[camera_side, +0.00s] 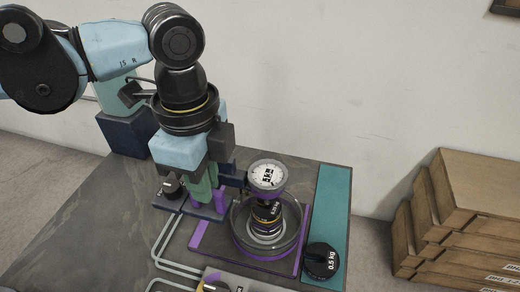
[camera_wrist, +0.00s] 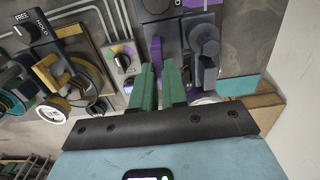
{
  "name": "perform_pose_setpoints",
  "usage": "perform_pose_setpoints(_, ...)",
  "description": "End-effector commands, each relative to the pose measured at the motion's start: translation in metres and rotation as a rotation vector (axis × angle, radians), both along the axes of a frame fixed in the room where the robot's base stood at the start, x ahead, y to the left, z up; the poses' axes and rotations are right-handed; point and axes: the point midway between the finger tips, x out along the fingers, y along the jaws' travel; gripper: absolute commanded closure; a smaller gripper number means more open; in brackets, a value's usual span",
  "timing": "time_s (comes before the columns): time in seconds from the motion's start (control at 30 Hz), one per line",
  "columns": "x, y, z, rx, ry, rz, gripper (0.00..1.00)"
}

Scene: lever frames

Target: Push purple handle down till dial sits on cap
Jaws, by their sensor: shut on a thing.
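In the side view, my gripper (camera_side: 207,190) points down with its green fingers shut on the purple handle (camera_side: 221,201), left of the dial. The fingers hide most of the handle. The round white-faced dial (camera_side: 267,174) is on a dark arm right of my gripper. Below it stands a black cylinder with yellow bands (camera_side: 266,214), perhaps the cap, inside a clear round dish (camera_side: 237,222). I cannot tell whether dial and cylinder touch.
Grey pipes (camera_side: 163,250) run at the front left. The wrist view shows a knob panel (camera_wrist: 122,62) left of the fingers. Brown boxes (camera_side: 470,190) stand beyond the table.

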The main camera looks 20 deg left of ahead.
Motion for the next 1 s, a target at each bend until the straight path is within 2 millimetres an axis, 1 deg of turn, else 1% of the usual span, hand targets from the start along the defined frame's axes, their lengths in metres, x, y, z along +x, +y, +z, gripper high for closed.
perform_pose_setpoints(0.03,0.001,-0.001,-0.008,-0.001,-0.002,0.0,1.0)
perform_pose_setpoints(0.1,0.001,-0.001,-0.018,-0.001,-0.003,0.0,1.0)
perform_pose_setpoints(0.23,0.001,-0.001,-0.032,-0.002,-0.004,0.0,1.0)
perform_pose_setpoints(0.37,0.0,0.0,-0.037,-0.003,-0.004,0.0,1.0)
perform_pose_setpoints(0.6,0.0,0.0,-0.038,-0.003,-0.004,0.0,1.0)
perform_pose_setpoints(0.63,0.0,0.0,-0.038,-0.003,-0.004,0.0,0.86)
perform_pose_setpoints(0.7,0.0,0.0,-0.038,-0.002,-0.004,0.0,0.75)
perform_pose_setpoints(0.8,0.0,0.0,-0.038,-0.002,-0.003,0.0,0.62)
perform_pose_setpoints(1.0,0.0,0.0,-0.037,-0.001,-0.003,0.0,0.62)
